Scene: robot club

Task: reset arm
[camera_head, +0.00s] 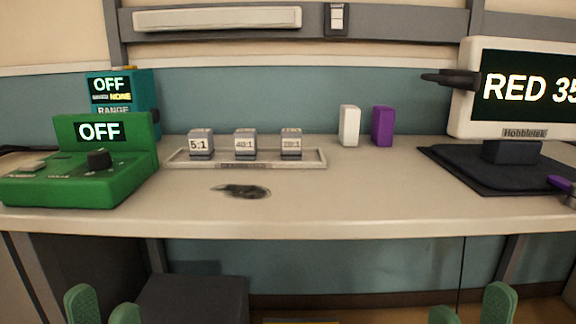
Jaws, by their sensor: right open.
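My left gripper (103,309) shows at the bottom left of the head view. Its two green fingertips stand apart with nothing visible between them. My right gripper (470,310) shows at the bottom right, its green fingertips also apart and nothing visible between them. Both are low in the picture, in front of the desk (360,215) and below its front edge in the view. The lower parts of both grippers and my arms are cut off by the frame.
A green device reading OFF (100,180) stands at the desk's left, before a teal one (140,90). A tray (245,165) holds three labelled blocks. A dark flat piece (241,191) lies in front. White (349,126) and purple (382,127) blocks stand behind; a monitor (518,131) stands right.

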